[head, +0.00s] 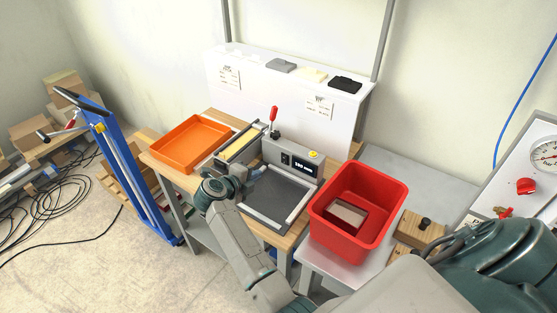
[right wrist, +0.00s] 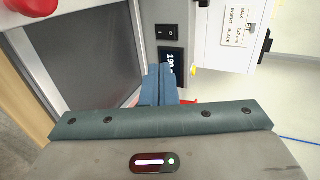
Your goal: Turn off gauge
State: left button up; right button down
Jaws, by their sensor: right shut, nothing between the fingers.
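The gauge (head: 292,158) is a grey housing with a lit black display (head: 303,166) and a black rocker switch (head: 285,159) left of it. In the right wrist view, the rocker switch (right wrist: 168,32) stands just above the display (right wrist: 171,62), whose digits are partly hidden by my fingers. I cannot tell the rocker's position. My right gripper (head: 258,173) is shut and empty, in front of the gauge, left of the switch in the head view. Its closed blue-grey fingers (right wrist: 159,86) point toward the gauge in the wrist view. I cannot tell if they touch it. My left gripper is not in view.
A red-knobbed lever (head: 273,115) rises behind the gauge. A dark plate (head: 275,200) lies before it. An orange tray (head: 184,145) is to the left, a red bin (head: 318,215) to the right. A white box unit (head: 285,100) stands behind.

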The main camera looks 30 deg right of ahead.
jog(key=b, duration=0.6)
send_near(284, 156)
jog(key=f, duration=0.2)
jog(key=d+f, duration=0.1)
jog(key=f, duration=0.1)
jog(key=shift+w+d+f, duration=0.2)
jog(key=shift+w+f, duration=0.05)
jog(key=shift+w+d+r, duration=0.15)
jog(key=shift+w+d, duration=0.1)
jog(key=shift+d, duration=0.35)
jog(key=shift+w+d+r, duration=0.15)
jog(key=shift+w+d, duration=0.1)
jog(key=shift+d, duration=0.35)
jog(key=shift+w+d+r, duration=0.15)
jog(key=shift+w+d, duration=0.1)
jog(key=shift+d, duration=0.45)
jog(key=shift+w+d+r, duration=0.15)
jog(key=shift+d+r, duration=0.1)
jog(key=shift+d+f, duration=0.1)
jog(key=shift+d, duration=0.05)
